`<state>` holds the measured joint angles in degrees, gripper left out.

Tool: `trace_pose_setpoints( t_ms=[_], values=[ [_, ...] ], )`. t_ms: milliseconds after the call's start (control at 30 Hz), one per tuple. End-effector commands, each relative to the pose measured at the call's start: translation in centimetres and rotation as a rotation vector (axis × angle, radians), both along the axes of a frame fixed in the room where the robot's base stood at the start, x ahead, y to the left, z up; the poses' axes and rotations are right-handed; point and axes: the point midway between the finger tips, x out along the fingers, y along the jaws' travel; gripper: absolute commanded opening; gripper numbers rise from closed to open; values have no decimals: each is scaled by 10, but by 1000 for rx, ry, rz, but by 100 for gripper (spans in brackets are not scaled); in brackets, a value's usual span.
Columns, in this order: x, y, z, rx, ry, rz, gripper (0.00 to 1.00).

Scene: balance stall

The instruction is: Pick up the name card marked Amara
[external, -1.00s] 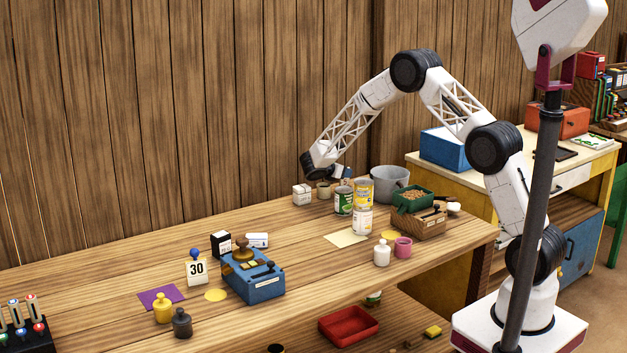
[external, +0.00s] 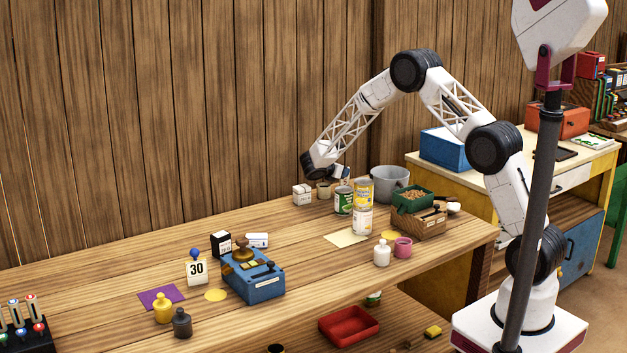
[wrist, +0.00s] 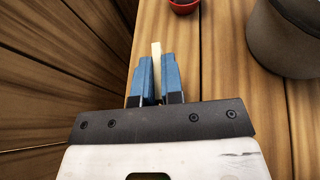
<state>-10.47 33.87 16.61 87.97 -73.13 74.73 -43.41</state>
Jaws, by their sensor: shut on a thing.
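My gripper (wrist: 158,75) shows in the wrist view with its two blue fingers closed on a thin cream card (wrist: 156,52), seen almost edge-on. Its face and any name on it cannot be read, so I cannot tell whether it says Amara. In the external view my gripper (external: 342,173) is low over the far side of the bench, behind the cans and left of the grey pot. The card is not clear there.
The grey pot (external: 391,181) stands close to the right of my gripper and also shows in the wrist view (wrist: 282,40). The plank wall is close behind.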

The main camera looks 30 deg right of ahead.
Motion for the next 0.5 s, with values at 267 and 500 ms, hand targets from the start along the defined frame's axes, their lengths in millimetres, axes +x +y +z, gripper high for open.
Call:
trace_pose_setpoints(
  t_ms=[267,500],
  values=[
    [0,0,4,0,-1,0,0],
    [0,0,25,0,-3,0,0]
  ],
)
